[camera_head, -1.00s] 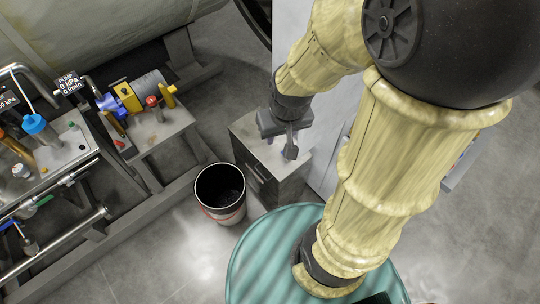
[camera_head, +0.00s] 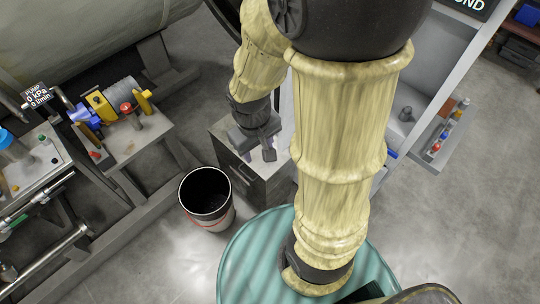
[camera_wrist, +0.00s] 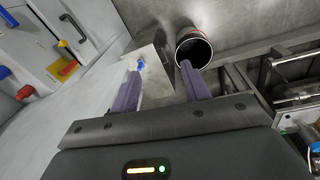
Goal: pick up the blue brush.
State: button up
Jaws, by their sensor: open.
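A small blue item (camera_wrist: 140,64), perhaps the blue brush, lies on the pale top of a small cabinet (camera_wrist: 152,58) in the wrist view, just beyond my left fingertip. It is too small there to make out its shape. My gripper (camera_wrist: 160,72) is open, with two purple-grey fingers apart and nothing between them. In the head view my gripper (camera_head: 260,148) hangs over the grey cabinet (camera_head: 228,158), pointing down. The blue item cannot be made out there, as my gripper and arm cover part of the top.
A black bucket (camera_head: 206,196) stands on the floor left of the cabinet. A teal ribbed round top (camera_head: 250,262) is in front. A steel bench with a pump (camera_head: 112,112) is at left. A shelf with small coloured items (camera_head: 440,140) is at right. Open floor lies at lower right.

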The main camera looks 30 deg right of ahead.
jog(key=w+d+f+n+g+h+b, duration=0.1)
jog(key=d+f+n+h+b, duration=0.25)
jog(key=f+b, duration=0.55)
jog(key=w+d+f+n+g+h+b, duration=0.1)
jog(key=d+f+n+h+b, duration=0.2)
jog(key=f+b, duration=0.6)
jog(key=w+d+f+n+h+b, duration=0.15)
jog(key=f+n+h+b, duration=0.35)
jog(key=f, duration=0.7)
jog(key=w+a+f+n+t+h+b, duration=0.1)
jog(key=w+a+f+n+t+b, duration=0.1)
jog(key=w+f+n+t+b, duration=0.4)
jog(key=w+a+f+n+t+h+b, duration=0.1)
jog(key=w+a+f+n+t+b, duration=0.1)
jog(key=w+f+n+t+b, duration=0.3)
jog(key=w+f+n+b, duration=0.1)
jog(key=w+f+b, duration=0.2)
jog(key=f+b, duration=0.4)
jog(key=shift+a+t, duration=0.35)
jog(key=shift+t, duration=0.05)
jog(key=shift+w+d, duration=0.1)
jog(key=shift+w, duration=0.05)
